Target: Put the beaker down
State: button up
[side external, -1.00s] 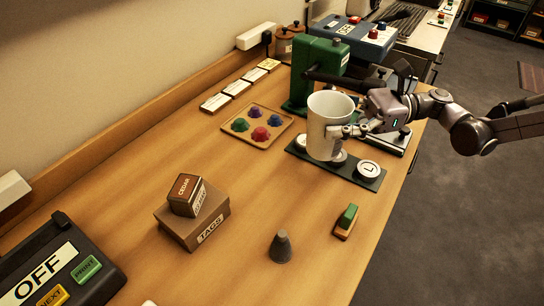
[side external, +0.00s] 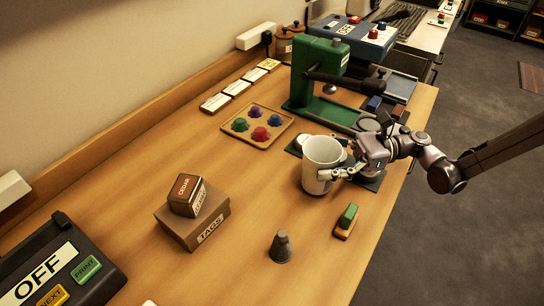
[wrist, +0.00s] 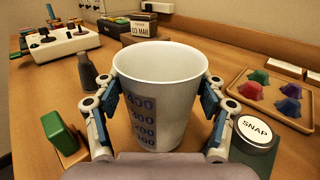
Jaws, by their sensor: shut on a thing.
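The beaker (side external: 320,166) is a white cup, and blue graduation marks show on it in the wrist view (wrist: 157,95). My gripper (side external: 338,172) is shut on it, with one finger on each side of its wall in the wrist view (wrist: 160,98). The beaker is upright, at or just above the wooden table, in front of the dark button mat (side external: 371,184). I cannot tell whether its base touches the wood. The inside that shows in the wrist view looks empty.
A grey cone (side external: 281,247) and a green-topped block (side external: 346,220) stand nearby. A tray (side external: 262,108) of coloured pieces lies behind. Boxes labelled TAGS (side external: 196,225) and CEDAR sit to the left. A green press (side external: 315,72) stands behind. Bare wood lies between the boxes and beaker.

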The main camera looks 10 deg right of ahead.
jog(key=shift+f, duration=0.35)
jog(key=shift+f, duration=0.15)
jog(key=o, duration=1.2)
jog(key=shift+c, duration=0.2)
